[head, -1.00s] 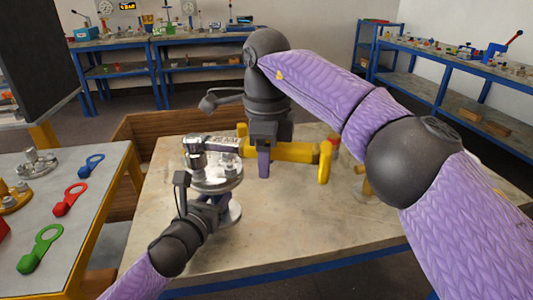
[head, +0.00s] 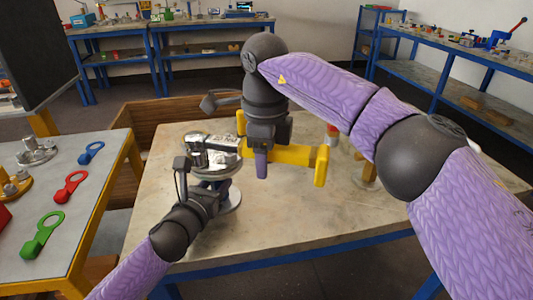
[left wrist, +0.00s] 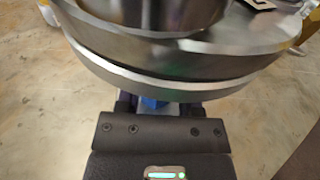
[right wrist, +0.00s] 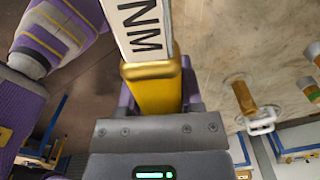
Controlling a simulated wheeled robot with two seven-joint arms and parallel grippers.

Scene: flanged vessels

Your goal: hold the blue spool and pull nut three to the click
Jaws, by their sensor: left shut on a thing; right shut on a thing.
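The flanged spool (head: 228,171) stands on the table, a round grey metal vessel with nuts on its top flange. In the left wrist view its flange rim (left wrist: 180,70) fills the top, and a bit of blue (left wrist: 152,102) shows at the jaws. My left gripper (head: 208,196) is shut on it below the flange. A wrench with a silver head (head: 212,142) lies across the top; which nut it sits on cannot be told. My right gripper (head: 262,152) is shut on its yellow handle (head: 300,155). The right wrist view shows the handle (right wrist: 155,92) and "NM" lettering on the shaft.
A side table on the left holds green (head: 42,236), red (head: 71,187) and blue (head: 91,153) ring-ended tools. A brown wooden box (head: 140,112) stands behind the work table (head: 290,225). The table's front right is clear. A small red-topped item (head: 332,130) stands behind the handle.

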